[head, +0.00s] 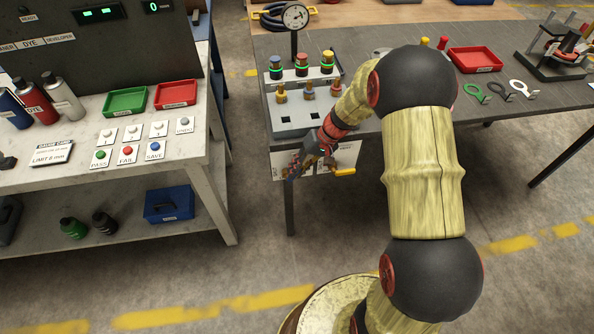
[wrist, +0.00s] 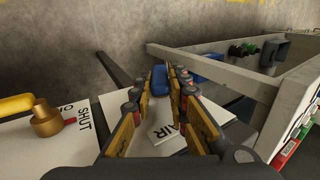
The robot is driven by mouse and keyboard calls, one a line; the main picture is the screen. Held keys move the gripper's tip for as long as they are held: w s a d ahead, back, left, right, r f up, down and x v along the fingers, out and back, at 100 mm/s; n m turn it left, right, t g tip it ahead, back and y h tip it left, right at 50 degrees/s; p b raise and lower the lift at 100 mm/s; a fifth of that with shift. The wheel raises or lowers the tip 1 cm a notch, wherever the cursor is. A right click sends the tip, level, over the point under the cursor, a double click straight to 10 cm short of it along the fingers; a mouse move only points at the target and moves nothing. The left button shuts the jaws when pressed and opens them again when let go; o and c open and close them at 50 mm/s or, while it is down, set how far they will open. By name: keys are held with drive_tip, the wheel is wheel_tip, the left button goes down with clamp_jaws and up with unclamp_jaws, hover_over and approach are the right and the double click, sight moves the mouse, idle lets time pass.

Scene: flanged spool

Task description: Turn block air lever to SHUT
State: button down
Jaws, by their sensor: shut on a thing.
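The block's front panel (head: 349,154) is white and faces the aisle. In the wrist view a white label reading AIR (wrist: 168,132) shows between my fingers. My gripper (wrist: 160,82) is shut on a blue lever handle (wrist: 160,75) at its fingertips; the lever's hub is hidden. In the head view my gripper (head: 293,172) is at the left part of the panel, and the blue lever is hard to make out. A second lever, yellow (wrist: 16,104) with a brass hub (wrist: 46,121), is to the left in the wrist view, beside a plate reading ON and SHUT (wrist: 78,121). It also shows in the head view (head: 345,171).
The block carries several brass fittings (head: 309,88) and a gauge (head: 295,16). A white bench (head: 215,165) stands to the left, with a blue box (head: 168,203) on its lower shelf. The floor between bench and table is clear.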

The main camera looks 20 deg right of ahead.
drive_tip(key=c, duration=1.7)
unclamp_jaws()
drive_tip(key=v, duration=1.2)
drive_tip(key=shift+c, duration=0.2)
